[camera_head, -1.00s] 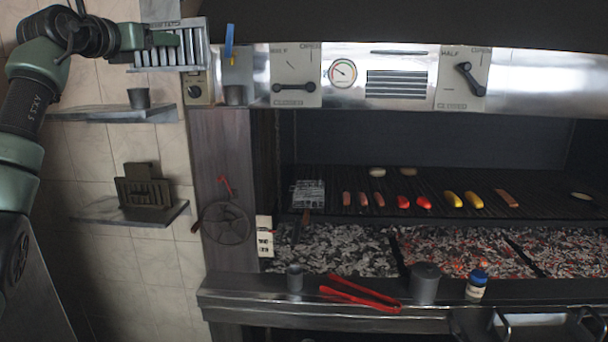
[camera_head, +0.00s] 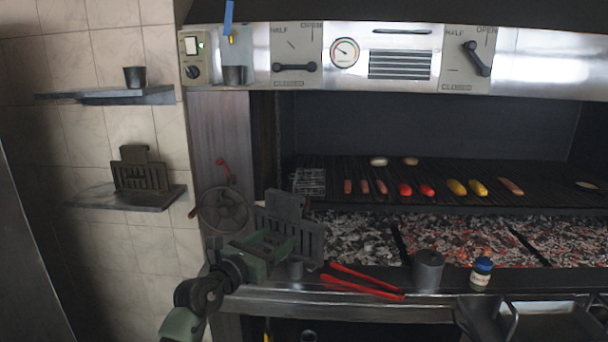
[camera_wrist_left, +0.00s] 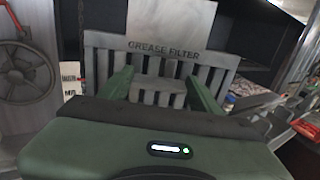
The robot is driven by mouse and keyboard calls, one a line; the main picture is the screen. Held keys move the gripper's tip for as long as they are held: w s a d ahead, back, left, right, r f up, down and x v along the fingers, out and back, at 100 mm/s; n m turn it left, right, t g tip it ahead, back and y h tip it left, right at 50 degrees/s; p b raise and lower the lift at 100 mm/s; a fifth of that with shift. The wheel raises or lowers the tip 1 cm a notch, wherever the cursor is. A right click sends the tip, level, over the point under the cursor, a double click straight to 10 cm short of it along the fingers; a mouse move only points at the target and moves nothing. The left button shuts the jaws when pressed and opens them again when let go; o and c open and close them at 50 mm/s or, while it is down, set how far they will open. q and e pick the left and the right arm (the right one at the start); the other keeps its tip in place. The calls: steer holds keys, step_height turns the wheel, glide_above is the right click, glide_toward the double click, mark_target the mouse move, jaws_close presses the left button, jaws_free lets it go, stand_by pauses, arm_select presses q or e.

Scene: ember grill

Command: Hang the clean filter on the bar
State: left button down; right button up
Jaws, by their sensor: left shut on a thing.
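My left gripper (camera_head: 272,243) is shut on a grey slatted grease filter (camera_head: 314,240), held upright in front of the grill, above the front ledge. In the left wrist view the filter (camera_wrist_left: 218,72) has a plain upper plate and "GREASE FILTER" lettering; its slats look light grey. A second, darker slatted filter (camera_head: 140,178) stands on the lower wall shelf (camera_head: 120,200) at the left. The bar does not show in the present views. My right gripper is not in view.
A round handwheel (camera_head: 222,210) is behind the gripper. Red tongs (camera_head: 362,284), a grey cup (camera_head: 428,270) and a blue-capped jar (camera_head: 481,273) are on the front ledge (camera_head: 350,308). The upper shelf (camera_head: 105,97) holds a dark cup (camera_head: 134,77).

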arm_select(q)
steer(key=s+f+n+t+y+b, duration=0.1)
steer(key=s+f+y+b, duration=0.15)
steer(key=s+f, duration=1.3)
steer(key=s+a+n+y+b, duration=0.1)
steer(key=s+a+y, duration=0.1)
steer(key=s+a, duration=0.2)
steer(key=s+a+f+n+t+y+b, duration=0.1)
steer(key=s+a, duration=0.3)
steer(key=s, duration=0.6)
steer(key=s+a+f+n+y+b, duration=0.1)
steer(key=s+a+n+y, duration=0.2)
steer(key=s, duration=0.4)
steer(key=shift+s+a+t+y+b, duration=0.15)
steer(key=shift+a+t+y+b, duration=0.25)
steer(key=shift+a+y, duration=0.2)
steer(key=shift+f, duration=0.1)
